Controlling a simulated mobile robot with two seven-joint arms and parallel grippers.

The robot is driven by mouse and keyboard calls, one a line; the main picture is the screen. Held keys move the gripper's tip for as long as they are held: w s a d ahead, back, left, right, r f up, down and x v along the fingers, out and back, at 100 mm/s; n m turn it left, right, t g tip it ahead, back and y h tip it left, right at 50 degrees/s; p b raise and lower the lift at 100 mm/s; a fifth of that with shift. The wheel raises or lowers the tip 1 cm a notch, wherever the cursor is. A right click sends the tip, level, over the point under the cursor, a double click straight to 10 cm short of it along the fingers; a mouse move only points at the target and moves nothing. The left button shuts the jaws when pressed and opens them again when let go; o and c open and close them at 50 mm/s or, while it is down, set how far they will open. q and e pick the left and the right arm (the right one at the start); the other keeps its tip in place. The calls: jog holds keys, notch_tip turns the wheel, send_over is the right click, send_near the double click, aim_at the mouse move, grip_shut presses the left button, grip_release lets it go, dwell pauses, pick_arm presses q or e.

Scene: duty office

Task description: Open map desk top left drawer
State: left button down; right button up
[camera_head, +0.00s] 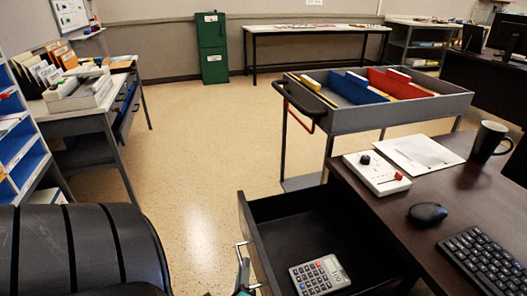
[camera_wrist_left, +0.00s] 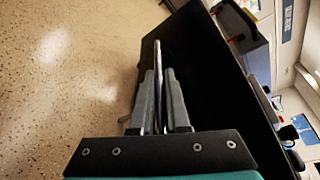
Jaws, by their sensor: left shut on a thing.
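The dark desk (camera_head: 455,205) is at the right in the head view. Its black drawer (camera_head: 247,232) stands pulled out at the desk's left side, with its inside showing. A grey calculator (camera_head: 320,275) lies in the drawer. My left gripper (camera_head: 243,262) is at the outer face of the drawer front, low in the head view. In the left wrist view, the two fingers of my left gripper (camera_wrist_left: 160,115) are shut on the thin metal drawer handle (camera_wrist_left: 158,60), beside the dark drawer front (camera_wrist_left: 205,80). My right gripper is not in view.
A grey cart (camera_head: 400,115) with coloured folders stands behind the desk. A mouse (camera_head: 428,213), a keyboard (camera_head: 485,258), a control box (camera_head: 377,173) and a mug (camera_head: 490,140) are on the desk. The floor (camera_head: 190,160) left of the drawer is clear.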

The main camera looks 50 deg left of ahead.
pick_arm(q)
jog(key=shift+s+a, duration=0.35)
jog(key=shift+s, duration=0.35)
jog(key=shift+s+a, duration=0.3)
jog(key=shift+s, duration=0.4)
jog(key=shift+s+a, duration=0.35)
jog(key=shift+s, duration=0.35)
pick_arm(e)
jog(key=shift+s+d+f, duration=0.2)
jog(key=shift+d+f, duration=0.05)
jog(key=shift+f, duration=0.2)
pick_arm(q)
jog(key=c, duration=0.9)
grip_release()
jog(key=shift+d, duration=0.1)
jog(key=p+v, duration=0.3)
jog(key=v, duration=1.2)
jog(key=shift+d, duration=0.1)
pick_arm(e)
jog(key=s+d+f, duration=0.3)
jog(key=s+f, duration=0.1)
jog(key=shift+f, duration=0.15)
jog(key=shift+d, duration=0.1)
